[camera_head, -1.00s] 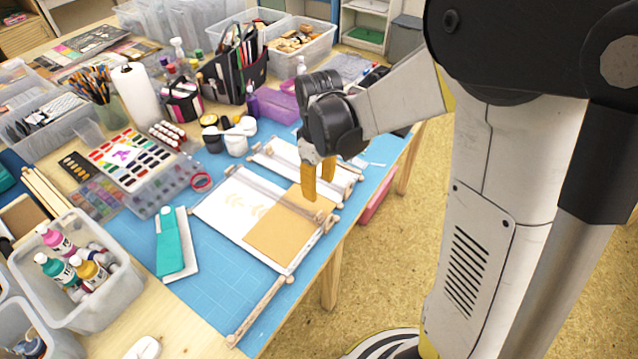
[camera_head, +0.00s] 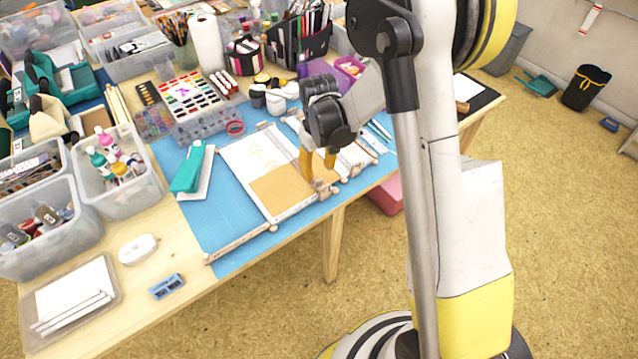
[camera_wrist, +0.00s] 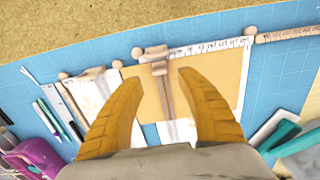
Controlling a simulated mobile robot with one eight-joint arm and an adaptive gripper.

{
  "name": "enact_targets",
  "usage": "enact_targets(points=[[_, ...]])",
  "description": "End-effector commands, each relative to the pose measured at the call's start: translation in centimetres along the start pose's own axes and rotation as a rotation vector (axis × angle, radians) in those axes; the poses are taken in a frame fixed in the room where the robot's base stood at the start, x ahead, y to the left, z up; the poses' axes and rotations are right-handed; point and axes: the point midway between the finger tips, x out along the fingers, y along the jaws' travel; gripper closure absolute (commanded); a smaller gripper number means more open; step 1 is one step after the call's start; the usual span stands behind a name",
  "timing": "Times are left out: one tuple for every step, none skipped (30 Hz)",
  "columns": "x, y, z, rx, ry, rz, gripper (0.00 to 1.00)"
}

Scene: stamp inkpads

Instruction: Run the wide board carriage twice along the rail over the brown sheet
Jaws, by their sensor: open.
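The wide board (camera_head: 247,158) lies on the blue mat with the brown sheet (camera_head: 277,192) over its near part. In the wrist view the brown sheet (camera_wrist: 212,82) spans the space between my fingers. The wide board carriage (camera_wrist: 156,60) is a small wooden block on the marked rail (camera_wrist: 205,47), with a thin bar reaching across the sheet. In the head view the carriage (camera_head: 322,189) is near the sheet's right edge. My gripper (camera_head: 318,171) is open and points down above the carriage. Its fingers (camera_wrist: 160,88) stand on either side of the bar, apparently empty. Contact cannot be judged.
A narrower board (camera_head: 357,158) with its own wooden parts lies right of the wide one. A teal-handled tool (camera_head: 188,170) lies to the left. A wooden bar (camera_head: 238,245) extends at the near left. Paint pots (camera_head: 275,100) and a palette stand behind.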

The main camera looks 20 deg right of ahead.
Motion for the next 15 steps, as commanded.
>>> enact_targets(points=[[1.4, 0.0, 0.0, 0.0, 0.0, 0.0, 0.55], [1.9, 0.0, 0.0, 0.0, 0.0, 0.0, 0.55], [2.6, 0.0, 0.0, 0.0, 0.0, 0.0, 0.55], [3.0, 0.0, 0.0, 0.0, 0.0, 0.0, 0.55], [3.4, 0.0, 0.0, 0.0, 0.0, 0.0, 0.55], [3.9, 0.0, 0.0, 0.0, 0.0, 0.0, 0.55], [4.2, 0.0, 0.0, -0.001, 0.0, 0.0, 0.55], [4.4, 0.0, 0.0, -0.001, 0.0, 0.0, 0.55], [4.6, 0.0, 0.0, -0.001, 0.0, 0.0, 0.55], [4.8, 0.0, 0.0, -0.001, 0.0, 0.0, 0.55], [4.8, 0.0, 0.0, -0.001, 0.0, 0.0, 0.55], [4.9, 0.0, 0.0, -0.001, 0.0, 0.0, 0.55], [4.9, 0.0, 0.0, -0.001, 0.0, 0.0, 0.55], [4.9, 0.0, 0.0, -0.001, 0.0, 0.0, 0.55], [4.9, 0.0, 0.0, -0.001, 0.0, 0.0, 0.55]])
